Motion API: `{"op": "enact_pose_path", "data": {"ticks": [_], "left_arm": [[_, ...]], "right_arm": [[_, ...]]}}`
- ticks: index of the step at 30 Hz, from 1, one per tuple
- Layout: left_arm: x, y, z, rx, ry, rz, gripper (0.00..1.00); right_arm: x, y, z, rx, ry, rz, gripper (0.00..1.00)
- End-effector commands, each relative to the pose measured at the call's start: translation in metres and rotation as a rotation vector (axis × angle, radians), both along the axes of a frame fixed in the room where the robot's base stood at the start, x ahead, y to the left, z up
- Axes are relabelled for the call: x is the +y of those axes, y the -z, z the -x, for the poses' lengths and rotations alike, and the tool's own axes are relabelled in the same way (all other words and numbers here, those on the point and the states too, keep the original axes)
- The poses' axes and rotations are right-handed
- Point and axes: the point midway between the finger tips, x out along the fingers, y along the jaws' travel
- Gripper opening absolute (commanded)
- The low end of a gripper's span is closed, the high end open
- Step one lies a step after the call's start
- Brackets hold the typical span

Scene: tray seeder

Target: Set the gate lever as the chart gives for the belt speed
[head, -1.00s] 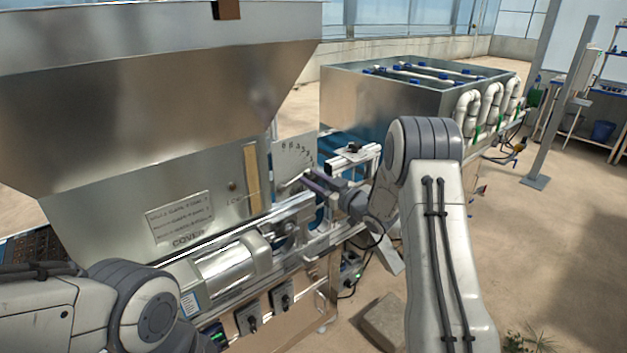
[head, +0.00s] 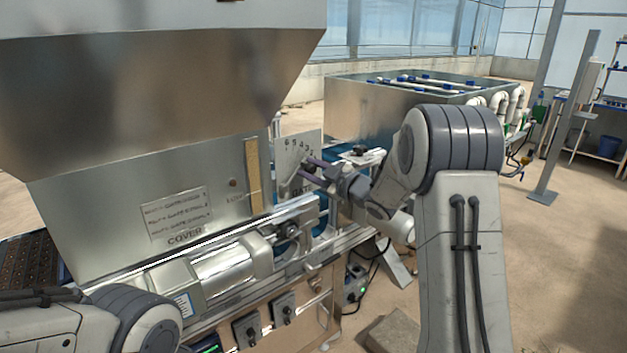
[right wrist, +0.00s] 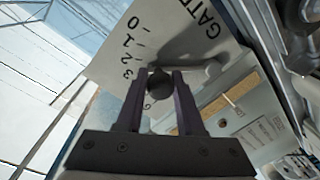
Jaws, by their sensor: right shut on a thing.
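The gate scale plate (head: 293,151) stands upright at the right end of the hopper, with a curved row of numbers and the word GATE. It also shows in the right wrist view (right wrist: 140,52), where 3, 2, 1, 0 can be read. My right gripper (head: 308,168) is at this plate. In the right wrist view its fingers (right wrist: 158,86) are shut on the dark round knob of the gate lever (right wrist: 160,88). The number the lever points at is hidden. A chart plate (head: 178,213) on the hopper front has lines too small to read. My left gripper is out of view.
The big metal hopper (head: 150,105) fills the left. Below it are a roller housing (head: 225,262), a rail, and two control boxes with dark knobs (head: 284,309). A small green display (head: 208,348) shows at the bottom edge, unreadable. A metal tank (head: 365,108) stands behind.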

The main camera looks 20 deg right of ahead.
Motion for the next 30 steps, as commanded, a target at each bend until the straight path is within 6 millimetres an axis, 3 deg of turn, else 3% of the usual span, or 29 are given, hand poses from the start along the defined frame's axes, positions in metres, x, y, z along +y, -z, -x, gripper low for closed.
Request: {"op": "enact_pose_path", "data": {"ticks": [19, 20, 21, 30], "left_arm": [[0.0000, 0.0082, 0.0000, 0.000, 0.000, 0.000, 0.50], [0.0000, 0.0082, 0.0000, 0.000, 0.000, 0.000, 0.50], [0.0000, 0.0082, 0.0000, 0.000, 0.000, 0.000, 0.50], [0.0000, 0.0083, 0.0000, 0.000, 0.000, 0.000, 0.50]], "right_arm": [[0.0041, -0.0016, 0.0016, -0.017, -0.002, 0.059, 0.00], [0.0041, -0.0016, 0.0016, -0.017, -0.002, 0.059, 0.48], [0.0041, -0.0016, 0.0016, -0.017, -0.002, 0.058, 0.63], [0.0039, -0.0026, 0.0014, -0.019, -0.001, 0.057, 0.66]]}}
